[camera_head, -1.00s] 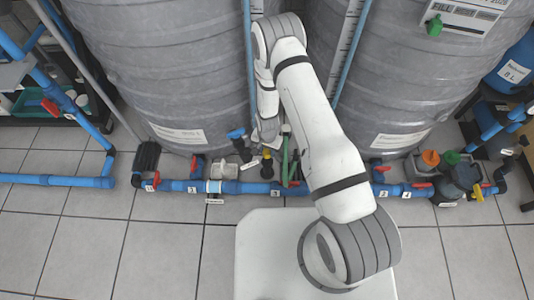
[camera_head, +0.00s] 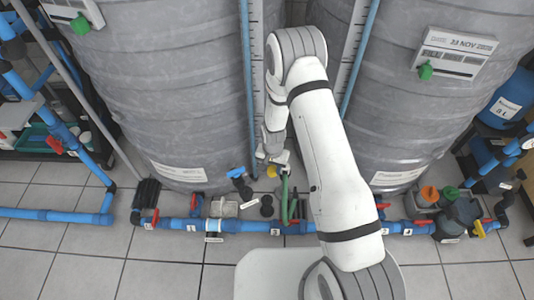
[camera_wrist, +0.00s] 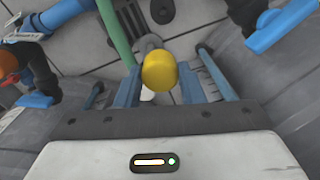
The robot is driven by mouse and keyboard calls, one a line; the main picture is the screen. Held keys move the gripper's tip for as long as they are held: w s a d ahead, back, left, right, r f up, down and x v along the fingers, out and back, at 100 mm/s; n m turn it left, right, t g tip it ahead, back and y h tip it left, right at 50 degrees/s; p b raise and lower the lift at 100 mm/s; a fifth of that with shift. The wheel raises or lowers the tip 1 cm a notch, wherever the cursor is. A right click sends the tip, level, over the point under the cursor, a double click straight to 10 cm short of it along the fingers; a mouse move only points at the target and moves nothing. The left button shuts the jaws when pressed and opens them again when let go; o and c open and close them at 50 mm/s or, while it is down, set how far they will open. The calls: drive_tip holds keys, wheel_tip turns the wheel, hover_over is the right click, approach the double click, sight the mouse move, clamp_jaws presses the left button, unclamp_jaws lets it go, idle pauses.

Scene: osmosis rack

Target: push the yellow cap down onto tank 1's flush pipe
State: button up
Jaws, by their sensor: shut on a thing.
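The yellow cap (camera_head: 271,171) shows small just below my gripper (camera_head: 273,157) in the head view. In the wrist view the yellow cap (camera_wrist: 160,72) sits between the two fingers of my gripper (camera_wrist: 160,86), which is shut on it. The cap is held above the floor, apart from a bare black upright stub (camera_head: 267,207) lower in the head view. A grey round part (camera_wrist: 150,42) shows partly behind the cap in the wrist view. I cannot tell which pipe is tank 1's flush pipe.
Two big grey tanks (camera_head: 160,80) stand behind the arm. A blue pipe run (camera_head: 170,224) with red valve handles crosses the floor. A green hose (camera_head: 284,198) rises close to the gripper. A blue-handled valve (camera_head: 237,173) stands left of it.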

drive_tip(key=d+r+n, duration=0.1)
drive_tip(key=d+r, duration=0.3)
drive_tip(key=r, duration=0.5)
drive_tip(key=w+d+r+n, duration=0.1)
drive_tip(key=d+r, duration=0.3)
drive_tip(key=r, duration=0.6)
drive_tip(key=d+r+n, duration=0.1)
drive_tip(key=d+r, duration=0.3)
drive_tip(key=r, duration=0.5)
drive_tip(key=shift+w+d+r+n, duration=0.2)
drive_tip(key=shift+r+n, duration=0.2)
